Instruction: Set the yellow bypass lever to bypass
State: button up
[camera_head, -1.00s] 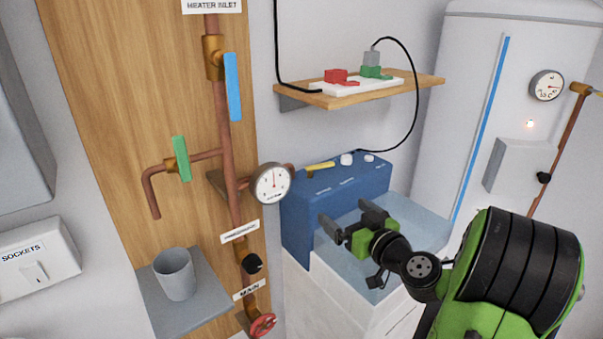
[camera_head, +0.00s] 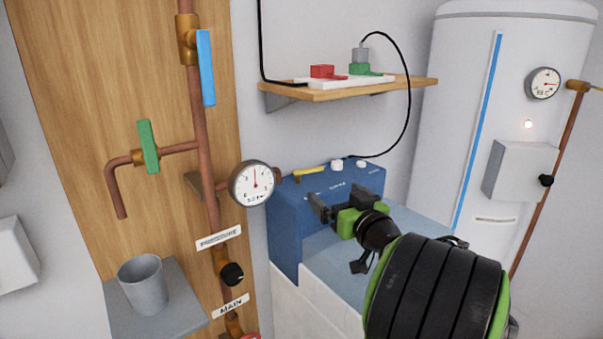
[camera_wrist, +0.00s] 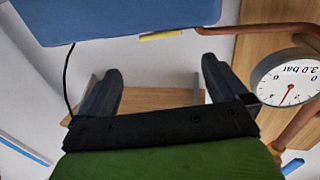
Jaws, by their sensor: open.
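The yellow bypass lever (camera_head: 311,171) lies along the top left of the blue box (camera_head: 292,208), to the left of two white knobs. It also shows in the wrist view (camera_wrist: 160,36) as a short yellow strip at the blue box's edge, above and between my fingers. My gripper (camera_head: 325,201) is open and empty, in front of the blue box and below the lever in the head view. In the wrist view my gripper (camera_wrist: 160,82) has its two dark fingers spread wide. No contact between gripper and lever shows. The printed labels on the box are too small to read.
A pressure gauge (camera_head: 253,183) and copper pipes stand left of the box. A wooden shelf (camera_head: 330,92) with a red and a green plug hangs above it, and a black cable runs down to the box. A white tank (camera_head: 465,120) stands right.

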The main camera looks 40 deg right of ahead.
aim_at(310, 171)
jog(key=p+x, duration=0.1)
jog(key=x, duration=1.3)
jog(key=shift+w+p, duration=0.2)
jog(key=shift+p, duration=0.15)
jog(key=c, duration=1.3)
jog(key=shift+s+a+m+g+h, duration=0.1)
jog(key=shift+a+m+g+h, duration=0.2)
jog(key=shift+m+h, duration=0.3)
jog(key=shift+s+d+h, duration=0.1)
jog(key=shift+d+h, duration=0.05)
jog(key=shift+h, duration=0.25)
jog(key=o, duration=1.3)
jog(key=b+v, duration=0.2)
jog(key=v, duration=1.3)
jog(key=shift+s+a+r, duration=0.2)
jog(key=shift+s+a, duration=0.05)
jog(key=shift+s, duration=0.05)
